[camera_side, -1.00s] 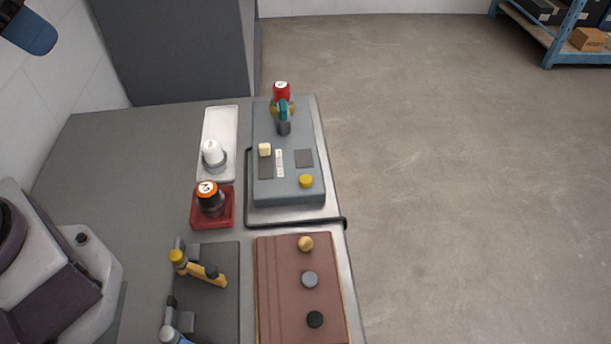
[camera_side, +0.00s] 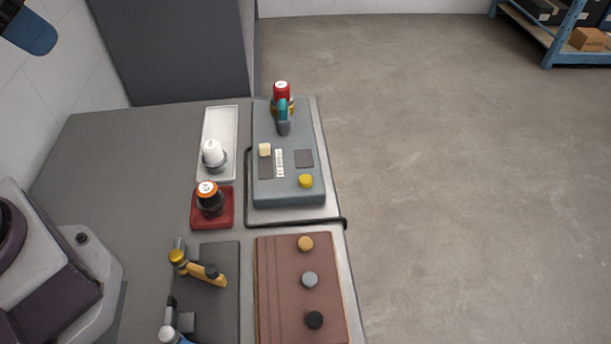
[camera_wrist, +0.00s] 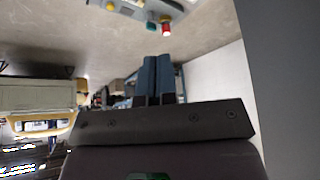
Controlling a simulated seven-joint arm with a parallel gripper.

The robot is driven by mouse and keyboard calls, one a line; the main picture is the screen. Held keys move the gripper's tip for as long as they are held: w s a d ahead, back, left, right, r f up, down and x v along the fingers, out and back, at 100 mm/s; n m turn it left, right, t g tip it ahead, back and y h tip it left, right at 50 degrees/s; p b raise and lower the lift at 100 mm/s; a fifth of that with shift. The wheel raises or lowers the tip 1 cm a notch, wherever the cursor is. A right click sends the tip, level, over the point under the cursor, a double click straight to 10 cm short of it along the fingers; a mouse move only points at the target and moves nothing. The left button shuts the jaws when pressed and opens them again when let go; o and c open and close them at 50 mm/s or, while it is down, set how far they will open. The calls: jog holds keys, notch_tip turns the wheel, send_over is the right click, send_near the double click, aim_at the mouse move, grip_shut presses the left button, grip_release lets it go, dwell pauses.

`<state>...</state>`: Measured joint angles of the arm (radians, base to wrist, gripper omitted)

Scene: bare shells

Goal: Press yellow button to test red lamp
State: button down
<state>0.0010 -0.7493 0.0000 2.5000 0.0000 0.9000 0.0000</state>
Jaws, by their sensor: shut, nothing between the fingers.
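The yellow button (camera_side: 306,181) sits on the near right corner of the grey-blue test box (camera_side: 288,196). Whether the lamp is lit is unclear. In the wrist view, the red lamp (camera_wrist: 166,28) and part of the box show at the top edge. My gripper (camera_wrist: 157,62) is shut and empty in the wrist view, with its two blue-grey fingers together. It is apart from the box.
A cream button (camera_side: 264,149) is also on the box. A white tray (camera_side: 230,115) holds a white-capped lamp, and a red tray (camera_side: 226,219) an orange-topped one. A brown board (camera_side: 280,325) has three knobs. Toggle clamps (camera_side: 200,268) stand at front left.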

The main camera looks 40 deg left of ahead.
notch_tip(320, 180, down, 4)
jog(key=w+d+g, duration=0.1)
jog(key=w+g, duration=0.1)
jog(key=n+t+h, duration=0.2)
jog(key=t+h, duration=0.2)
jog(key=h, duration=0.1)
send_over(304, 176)
notch_tip(304, 176, down, 16)
jog(key=shift+f, duration=0.1)
jog(key=shift+f, duration=4.4)
jog(key=shift+f, duration=0.1)
